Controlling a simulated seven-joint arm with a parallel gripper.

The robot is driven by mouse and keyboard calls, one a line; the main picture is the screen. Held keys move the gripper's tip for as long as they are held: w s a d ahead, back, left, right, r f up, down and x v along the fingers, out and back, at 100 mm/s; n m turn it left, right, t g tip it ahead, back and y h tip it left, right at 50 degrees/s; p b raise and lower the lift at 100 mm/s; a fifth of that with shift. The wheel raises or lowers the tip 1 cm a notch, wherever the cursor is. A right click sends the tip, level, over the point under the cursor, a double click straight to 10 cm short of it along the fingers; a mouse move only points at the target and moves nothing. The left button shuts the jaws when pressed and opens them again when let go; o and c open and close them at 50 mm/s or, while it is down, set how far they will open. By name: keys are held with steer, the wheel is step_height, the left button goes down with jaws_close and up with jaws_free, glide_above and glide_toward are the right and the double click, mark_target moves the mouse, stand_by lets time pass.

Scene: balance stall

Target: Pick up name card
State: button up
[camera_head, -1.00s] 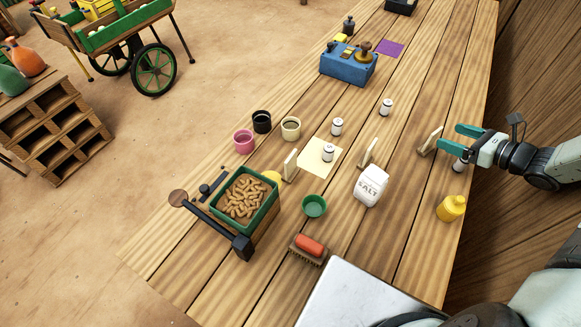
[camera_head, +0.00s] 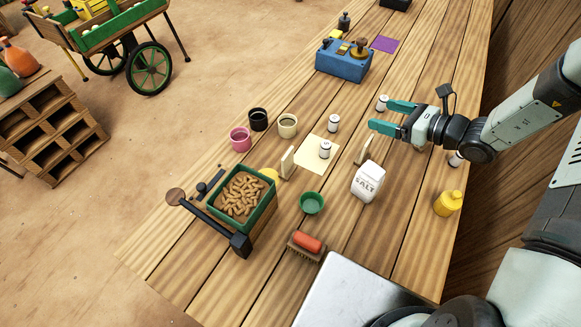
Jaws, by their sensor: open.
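A small cream name card (camera_head: 287,163) stands upright on the wooden table, just left of a pale yellow sheet (camera_head: 309,163). A second similar card (camera_head: 364,150) stands upright to the right of that sheet. A third similar card seen earlier is now hidden behind my gripper. My gripper (camera_head: 380,114) has two teal fingers, spread open with nothing between them. It points left, and in the picture its fingertips lie above and right of the second card. Its height over the table is hard to tell.
A salt bag (camera_head: 368,184), a green bowl (camera_head: 312,203) and a yellow bottle (camera_head: 447,203) stand nearer. White jars, including one (camera_head: 382,103) beside the fingers, stand around. A blue box scale (camera_head: 344,62) is farther back. Bare planks lie between them.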

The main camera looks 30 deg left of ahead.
steer(key=s+a+n+g, duration=0.1)
steer(key=s+a+g, duration=0.1)
steer(key=s+a, duration=0.75)
steer(key=n+g, duration=0.1)
glide_toward(289, 155)
steer(key=a+r, duration=0.4)
steer(key=a, duration=0.1)
steer(key=f, duration=0.5)
steer(key=shift+s+d+f, duration=0.2)
steer(key=shift+f, duration=0.05)
steer(key=shift+a+f, duration=0.1)
steer(key=shift+f, duration=0.15)
steer(key=x, duration=0.7)
steer(key=shift+w+a, duration=0.1)
steer(key=shift+w, duration=0.1)
steer(key=c, duration=1.3)
steer(key=shift+c, duration=0.2)
